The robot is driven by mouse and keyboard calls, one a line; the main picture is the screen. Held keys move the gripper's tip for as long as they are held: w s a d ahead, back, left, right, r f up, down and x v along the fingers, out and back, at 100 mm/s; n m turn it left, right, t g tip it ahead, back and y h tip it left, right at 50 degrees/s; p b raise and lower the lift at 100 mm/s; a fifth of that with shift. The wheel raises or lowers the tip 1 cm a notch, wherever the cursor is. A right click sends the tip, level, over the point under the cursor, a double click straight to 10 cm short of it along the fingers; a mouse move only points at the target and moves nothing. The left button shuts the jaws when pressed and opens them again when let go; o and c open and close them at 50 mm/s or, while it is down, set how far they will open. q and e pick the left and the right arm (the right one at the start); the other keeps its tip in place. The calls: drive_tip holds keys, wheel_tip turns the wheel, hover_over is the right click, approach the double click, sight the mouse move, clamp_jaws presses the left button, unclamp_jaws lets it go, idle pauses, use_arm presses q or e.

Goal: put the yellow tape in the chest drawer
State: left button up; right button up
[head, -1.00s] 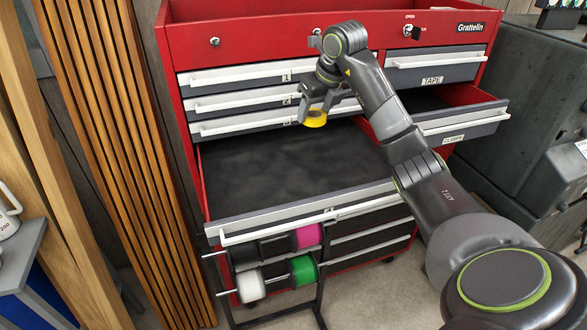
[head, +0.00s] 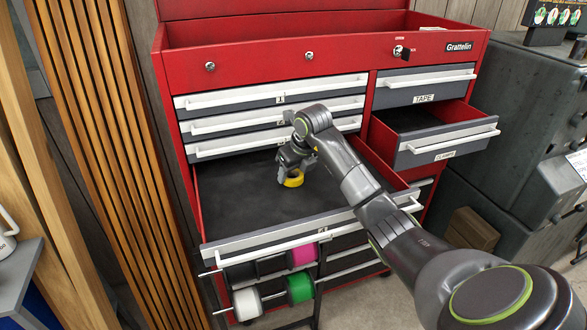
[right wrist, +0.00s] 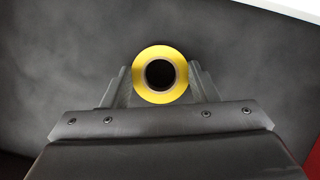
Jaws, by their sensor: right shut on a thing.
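The yellow tape (head: 294,179) is a small roll held in my right gripper (head: 287,165). In the right wrist view the yellow tape (right wrist: 160,52) sits between the two fingers of my right gripper (right wrist: 160,80), its round hole facing the camera. The red tool chest (head: 330,35) has a wide drawer (head: 240,206) pulled out, with a dark, bare floor. The tape is over this drawer; whether it touches the floor I cannot tell. My left gripper is out of view.
A smaller drawer labelled CLAMPS (head: 446,144) is also pulled out at the right. The TAPE drawer (head: 424,88) above it is shut. Several coloured spools (head: 299,287) hang in front below the wide drawer. Wooden slats (head: 100,150) stand at the left.

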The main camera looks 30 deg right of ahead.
drive_tip(key=shift+f, duration=0.1)
drive_tip(key=shift+f, duration=0.15)
drive_tip(key=o, duration=0.9)
drive_tip(key=shift+o, duration=0.2)
drive_tip(key=shift+r, duration=0.35)
drive_tip(key=v, duration=1.1)
drive_tip(key=shift+s+r, duration=0.25)
drive_tip(key=shift+r, duration=0.1)
